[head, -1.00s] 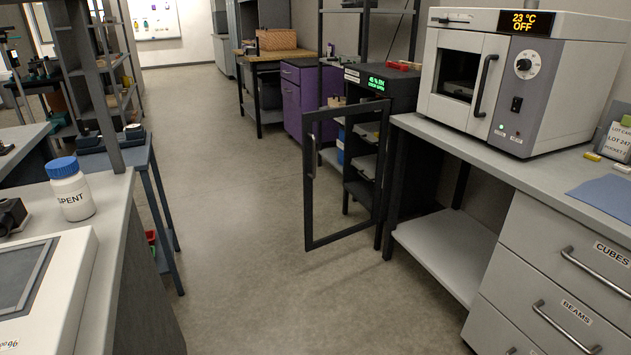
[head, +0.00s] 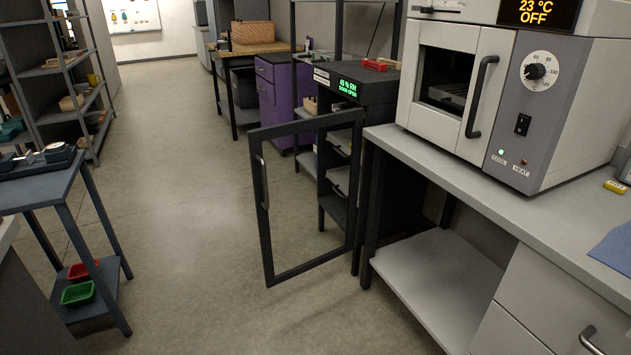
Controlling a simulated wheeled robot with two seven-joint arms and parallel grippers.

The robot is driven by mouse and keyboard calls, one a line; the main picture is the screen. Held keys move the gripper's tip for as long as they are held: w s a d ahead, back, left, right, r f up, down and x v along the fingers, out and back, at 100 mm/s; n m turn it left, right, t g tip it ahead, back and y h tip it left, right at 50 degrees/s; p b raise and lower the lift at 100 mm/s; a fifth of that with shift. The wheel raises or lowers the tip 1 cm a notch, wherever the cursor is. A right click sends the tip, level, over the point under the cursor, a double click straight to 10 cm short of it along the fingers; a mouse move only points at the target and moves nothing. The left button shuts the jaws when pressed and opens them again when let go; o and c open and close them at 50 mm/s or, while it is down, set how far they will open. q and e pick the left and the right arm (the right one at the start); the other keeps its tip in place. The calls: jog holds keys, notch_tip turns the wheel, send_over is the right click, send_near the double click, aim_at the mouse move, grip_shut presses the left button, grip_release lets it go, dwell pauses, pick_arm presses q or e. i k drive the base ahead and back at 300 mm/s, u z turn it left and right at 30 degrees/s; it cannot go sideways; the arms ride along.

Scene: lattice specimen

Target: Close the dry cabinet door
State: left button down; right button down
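The dry cabinet (head: 376,88) is a dark cabinet with a green lit display, standing beyond the grey bench on the right. Its door (head: 313,270), a dark frame around a clear pane, stands wide open and juts into the aisle. A vertical handle (head: 263,183) is on the door's left side. Shelves (head: 340,180) show inside the cabinet, partly behind the door. The display appears to read 45 % RH and door open. Neither of my grippers is in view.
An oven (head: 497,95) stands on the right bench (head: 445,160), which has a low shelf (head: 440,275). A blue-grey table (head: 40,190) with red (head: 82,270) and green (head: 77,293) bins stands left. The aisle floor (head: 190,220) between is clear.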

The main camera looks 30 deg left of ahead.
aim_at(255, 137)
jog(key=u, duration=0.45)
jog(key=i, duration=1.55)
jog(key=u, duration=0.75)
